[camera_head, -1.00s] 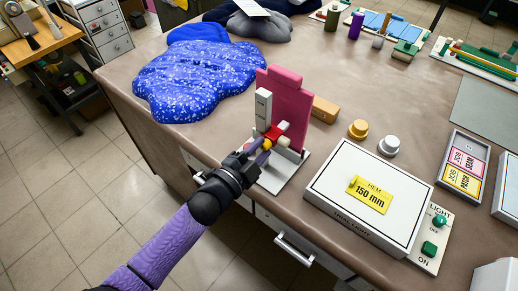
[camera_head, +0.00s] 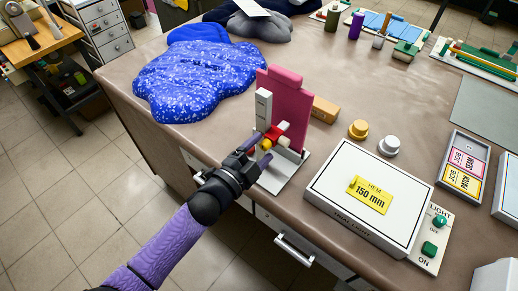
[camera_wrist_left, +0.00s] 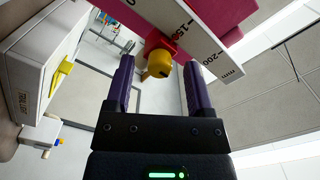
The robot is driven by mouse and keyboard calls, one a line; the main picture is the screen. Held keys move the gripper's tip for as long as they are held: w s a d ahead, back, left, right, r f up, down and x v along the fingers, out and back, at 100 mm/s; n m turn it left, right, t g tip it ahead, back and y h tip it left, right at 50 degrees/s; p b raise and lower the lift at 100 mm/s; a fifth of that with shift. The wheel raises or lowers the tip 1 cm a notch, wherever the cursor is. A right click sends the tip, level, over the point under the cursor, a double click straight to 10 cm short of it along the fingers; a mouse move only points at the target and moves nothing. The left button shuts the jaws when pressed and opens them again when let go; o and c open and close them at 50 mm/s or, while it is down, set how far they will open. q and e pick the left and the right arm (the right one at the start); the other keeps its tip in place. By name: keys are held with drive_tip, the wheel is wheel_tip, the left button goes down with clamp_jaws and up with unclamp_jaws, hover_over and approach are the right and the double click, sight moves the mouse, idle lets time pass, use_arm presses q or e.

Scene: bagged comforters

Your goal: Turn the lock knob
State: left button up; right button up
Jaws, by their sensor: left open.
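The lock knob (camera_wrist_left: 160,66) is yellow and sits on a red slider (camera_wrist_left: 157,42) on a white ruler (camera_wrist_left: 203,42) marked in mm. In the head view the knob (camera_head: 266,144) shows small beside the upright pink plate (camera_head: 287,105) of the gauge stand. My left gripper (camera_head: 259,151) is open at the front of the stand. In the left wrist view its two purple fingers stand apart on either side of the knob, with gaps between finger and knob. The knob's far side is hidden. My right gripper is not in view.
A white box (camera_head: 333,208) with a yellow 150 mm hem label lies right of the stand. A yellow button (camera_head: 358,129) and a grey button (camera_head: 389,145) stand behind it. A blue speckled bag (camera_head: 190,82) lies behind left. The table's front edge is close to the stand.

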use_arm(q)
drive_tip(key=v, duration=1)
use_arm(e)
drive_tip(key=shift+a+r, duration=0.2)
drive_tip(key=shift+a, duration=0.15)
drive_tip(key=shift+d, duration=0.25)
